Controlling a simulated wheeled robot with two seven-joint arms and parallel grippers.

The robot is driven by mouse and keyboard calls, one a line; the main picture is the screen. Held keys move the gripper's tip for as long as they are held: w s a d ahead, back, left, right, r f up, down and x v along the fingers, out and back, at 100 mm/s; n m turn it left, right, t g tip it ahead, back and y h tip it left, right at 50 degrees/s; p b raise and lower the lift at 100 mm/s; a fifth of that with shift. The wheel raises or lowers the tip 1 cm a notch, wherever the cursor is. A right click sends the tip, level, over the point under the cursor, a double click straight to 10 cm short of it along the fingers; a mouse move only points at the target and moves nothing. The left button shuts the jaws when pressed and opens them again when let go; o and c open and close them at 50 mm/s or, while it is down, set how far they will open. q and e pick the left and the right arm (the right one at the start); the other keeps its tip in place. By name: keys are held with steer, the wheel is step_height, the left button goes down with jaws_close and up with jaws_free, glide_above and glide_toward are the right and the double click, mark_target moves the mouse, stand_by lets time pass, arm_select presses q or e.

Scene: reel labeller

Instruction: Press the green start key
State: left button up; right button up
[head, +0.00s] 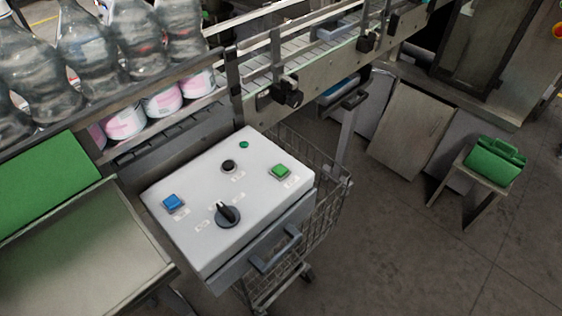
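Nothing covers the green key. Neither of my grippers shows in the head view.
A conveyor (322,48) runs behind the box, with large clear bottles (136,38) at the left. A wire cart (325,205) stands under and beside the box. A green case (494,160) sits on a small stool at the right. The floor at lower right is clear.

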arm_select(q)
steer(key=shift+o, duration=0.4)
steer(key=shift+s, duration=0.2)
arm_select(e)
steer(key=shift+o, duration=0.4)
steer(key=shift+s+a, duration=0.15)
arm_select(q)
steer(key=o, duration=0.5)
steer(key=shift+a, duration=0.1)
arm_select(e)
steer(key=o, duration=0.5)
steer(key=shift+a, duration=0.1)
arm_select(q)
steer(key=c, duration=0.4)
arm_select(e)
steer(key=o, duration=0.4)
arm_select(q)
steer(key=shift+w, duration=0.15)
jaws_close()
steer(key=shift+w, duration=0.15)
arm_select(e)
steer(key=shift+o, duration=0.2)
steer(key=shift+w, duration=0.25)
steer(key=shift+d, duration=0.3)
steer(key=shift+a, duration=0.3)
